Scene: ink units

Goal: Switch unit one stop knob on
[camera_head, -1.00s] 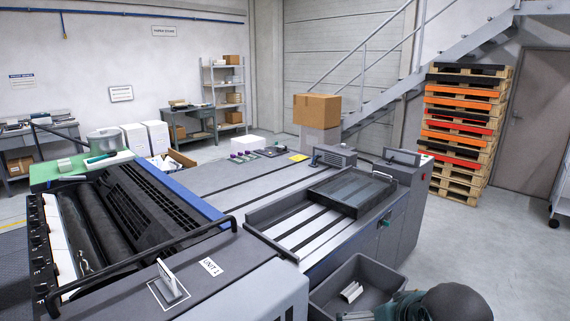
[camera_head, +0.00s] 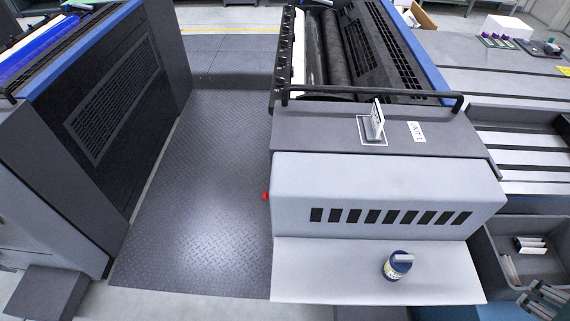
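Unit 1 (camera_head: 390,185) is a grey press unit with a "UNIT 1" label (camera_head: 416,132) on its top. A small red knob (camera_head: 265,196) sticks out from the left side of its light grey front housing, facing the walkway. It is only a few pixels wide, so its on or off position cannot be read. I cannot make out my gripper in the view. Nothing is seen touching the red knob.
A dark tread-plate walkway (camera_head: 200,220) lies clear between unit 1 and another press unit (camera_head: 110,110) at left. A blue tin (camera_head: 397,265) stands on the front ledge (camera_head: 310,272). A grey bin (camera_head: 510,240) with pale items stands at right.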

